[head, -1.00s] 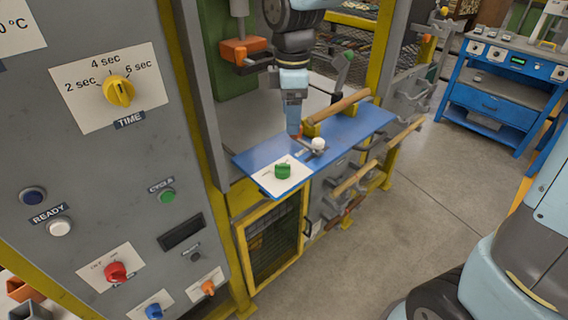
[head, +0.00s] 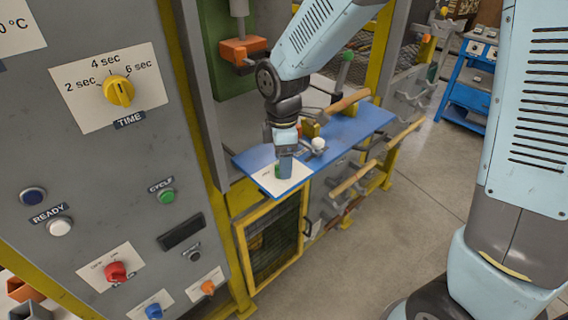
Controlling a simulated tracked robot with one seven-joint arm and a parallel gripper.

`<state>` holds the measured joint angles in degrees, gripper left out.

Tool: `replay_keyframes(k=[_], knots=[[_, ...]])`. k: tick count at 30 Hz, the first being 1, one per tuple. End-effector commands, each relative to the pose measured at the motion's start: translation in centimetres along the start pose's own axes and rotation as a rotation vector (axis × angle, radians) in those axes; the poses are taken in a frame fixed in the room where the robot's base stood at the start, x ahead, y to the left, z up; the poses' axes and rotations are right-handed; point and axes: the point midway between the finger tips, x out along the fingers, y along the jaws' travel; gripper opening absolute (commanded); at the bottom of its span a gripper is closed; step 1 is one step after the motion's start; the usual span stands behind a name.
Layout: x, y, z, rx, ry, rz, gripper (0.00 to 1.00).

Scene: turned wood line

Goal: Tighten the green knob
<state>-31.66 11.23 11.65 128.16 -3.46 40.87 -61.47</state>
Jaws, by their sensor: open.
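The green knob (head: 278,172) sits on a white card (head: 268,183) at the near left corner of the blue panel (head: 350,133). Only a sliver of its left side shows; my gripper covers the rest. My gripper (head: 285,176) points down over the knob, in front of it in this view. Its jaws are open, and whether they are around the knob or just beside it cannot be told.
A white-topped lever (head: 318,144) stands on the panel just right of my gripper. A wooden handle (head: 345,104) lies at the panel's back. The grey control cabinet with the yellow knob (head: 119,91) stands at left. An orange clamp (head: 246,50) hangs behind.

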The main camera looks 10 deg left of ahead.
Motion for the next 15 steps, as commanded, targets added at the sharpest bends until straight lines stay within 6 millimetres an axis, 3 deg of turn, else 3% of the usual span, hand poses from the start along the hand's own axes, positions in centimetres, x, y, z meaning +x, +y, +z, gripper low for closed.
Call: replay_keyframes(k=[6, 15], knots=[[1.6, -0.1, 0.0, 0.001, -0.001, -0.002, 0.69], [1.8, -0.1, 0.0, 0.000, 0.000, 0.000, 0.69]])
